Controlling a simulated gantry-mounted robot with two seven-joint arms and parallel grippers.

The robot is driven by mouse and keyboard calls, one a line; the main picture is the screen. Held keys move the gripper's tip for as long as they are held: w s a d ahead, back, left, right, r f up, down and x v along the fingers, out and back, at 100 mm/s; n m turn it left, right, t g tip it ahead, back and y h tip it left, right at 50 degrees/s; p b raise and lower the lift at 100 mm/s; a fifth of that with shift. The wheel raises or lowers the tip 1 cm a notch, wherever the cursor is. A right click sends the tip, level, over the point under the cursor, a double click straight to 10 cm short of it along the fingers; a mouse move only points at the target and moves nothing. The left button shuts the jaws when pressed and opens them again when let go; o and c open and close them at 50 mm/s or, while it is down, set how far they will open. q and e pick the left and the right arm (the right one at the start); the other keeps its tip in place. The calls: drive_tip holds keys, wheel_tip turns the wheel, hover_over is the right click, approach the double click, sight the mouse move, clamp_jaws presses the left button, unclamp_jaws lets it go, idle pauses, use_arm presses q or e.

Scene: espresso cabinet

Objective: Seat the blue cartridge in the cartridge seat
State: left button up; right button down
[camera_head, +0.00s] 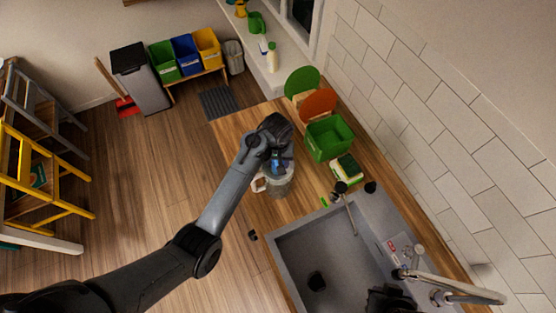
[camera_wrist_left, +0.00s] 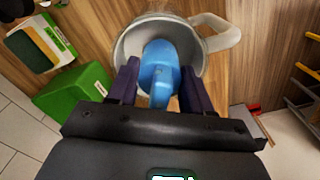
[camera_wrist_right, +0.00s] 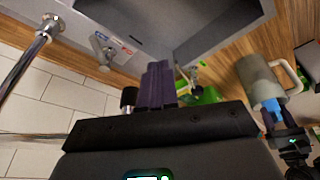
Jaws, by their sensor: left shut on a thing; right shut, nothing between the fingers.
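The blue cartridge (camera_wrist_left: 158,68) is held between the two fingers of my left gripper (camera_wrist_left: 156,80). In the left wrist view its far end lies within the round mouth of a grey jug (camera_wrist_left: 124,46) with a pale handle. In the head view the jug (camera_head: 279,187) stands on the wooden counter under my left gripper (camera_head: 276,152), with a bit of blue at its mouth. The right wrist view also shows the blue cartridge (camera_wrist_right: 268,119) at the jug's mouth. The cartridge seat inside is hidden, and I cannot tell how deep the cartridge sits. My right gripper (camera_wrist_right: 158,68) is shut and empty.
A green bin (camera_head: 330,138) stands right of the jug, with a green and yellow sponge (camera_head: 347,168) near it. A grey sink (camera_head: 285,249) and a curved tap (camera_head: 455,289) are at the lower right. The tiled wall (camera_head: 440,110) bounds the counter's right side.

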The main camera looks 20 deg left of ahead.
use_arm(q)
drive_tip(key=shift+p, duration=1.15)
idle(1.3)
drive_tip(key=shift+f+b, duration=1.1)
drive_tip(key=shift+f, duration=1.3)
drive_tip(key=o, duration=1.3)
drive_tip(key=shift+r, duration=0.1)
wheel_tip(320, 180, up, 10)
drive_tip(key=shift+f+b, duration=0.1)
drive_tip(key=shift+b, duration=0.7)
drive_tip(key=shift+r, duration=0.5)
